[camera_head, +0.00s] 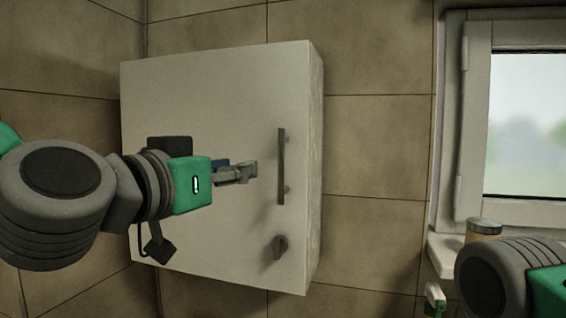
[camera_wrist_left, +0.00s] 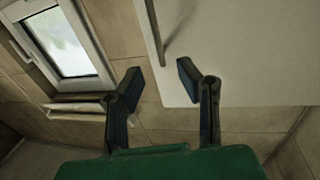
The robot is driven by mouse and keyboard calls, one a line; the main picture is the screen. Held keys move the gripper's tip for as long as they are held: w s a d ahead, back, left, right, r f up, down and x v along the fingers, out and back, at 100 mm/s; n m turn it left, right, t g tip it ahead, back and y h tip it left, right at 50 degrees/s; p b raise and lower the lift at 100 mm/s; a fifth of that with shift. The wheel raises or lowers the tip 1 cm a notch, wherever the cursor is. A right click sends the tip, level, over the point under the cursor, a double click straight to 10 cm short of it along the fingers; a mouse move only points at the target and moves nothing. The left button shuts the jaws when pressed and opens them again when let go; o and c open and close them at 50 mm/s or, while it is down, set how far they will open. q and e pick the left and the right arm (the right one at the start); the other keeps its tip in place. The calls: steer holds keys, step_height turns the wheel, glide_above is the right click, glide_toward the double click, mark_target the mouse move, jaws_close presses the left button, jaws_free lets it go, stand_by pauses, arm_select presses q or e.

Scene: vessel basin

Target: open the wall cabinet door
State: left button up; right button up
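The white wall cabinet (camera_head: 220,90) hangs on the tiled wall, and its door looks shut. A dark vertical bar handle (camera_head: 281,165) is near the door's right edge, with a small knob (camera_head: 280,246) below it. My left gripper (camera_head: 252,171) is in front of the door, just left of the handle, and apart from it. In the left wrist view, the fingers of my left gripper (camera_wrist_left: 160,82) are spread with nothing between them. The handle (camera_wrist_left: 154,30) shows beyond the fingertips, in front of the door (camera_wrist_left: 240,50). My right gripper is out of view.
A window (camera_head: 525,125) with a pale frame is on the right, above a sill (camera_head: 445,255). A jar (camera_head: 484,228) stands there, partly behind my right arm. Bare tiled wall (camera_head: 375,150) lies between cabinet and window.

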mark_target(280, 162)
arm_select(q)
steer(key=x, duration=0.4)
steer(key=p+x, duration=0.1)
steer(key=x, duration=0.7)
steer(key=shift+s+d+f, duration=0.15)
steer(key=shift+s+d, duration=0.05)
steer(key=shift+d, duration=0.15)
steer(key=shift+w, duration=0.55)
steer(key=shift+d, duration=0.2)
jaws_close()
